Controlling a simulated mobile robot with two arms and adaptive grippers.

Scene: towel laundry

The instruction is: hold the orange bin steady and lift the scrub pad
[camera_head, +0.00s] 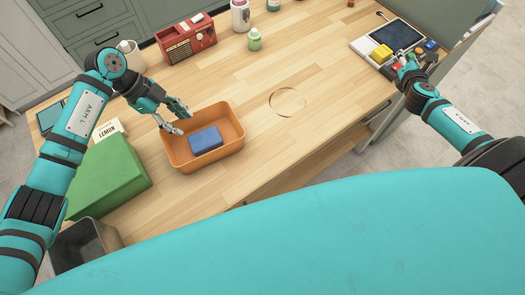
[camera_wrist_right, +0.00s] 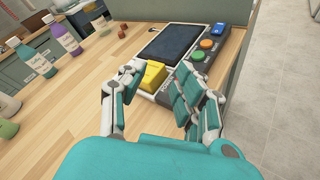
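The orange bin (camera_head: 222,157) stands on the wooden table in the head view. A blue block-shaped pad (camera_head: 205,140), which looks like the scrub pad, lies flat inside it. My left gripper (camera_head: 183,121) is open at the bin's far left corner, its fingers parted near the rim. I cannot tell whether they touch the bin. My right gripper (camera_head: 403,64) is far from the bin, at the table's right end. In the right wrist view my right gripper (camera_wrist_right: 150,85) is open, with its fingers apart and nothing held.
A yellow block (camera_wrist_right: 152,75) lies by a dark-screened console (camera_wrist_right: 172,42) with coloured buttons, just beyond my right fingers. A green box (camera_head: 110,175) stands left of the bin. A red radio (camera_head: 186,40) and bottles stand behind. A thin ring (camera_head: 288,102) lies on otherwise clear table.

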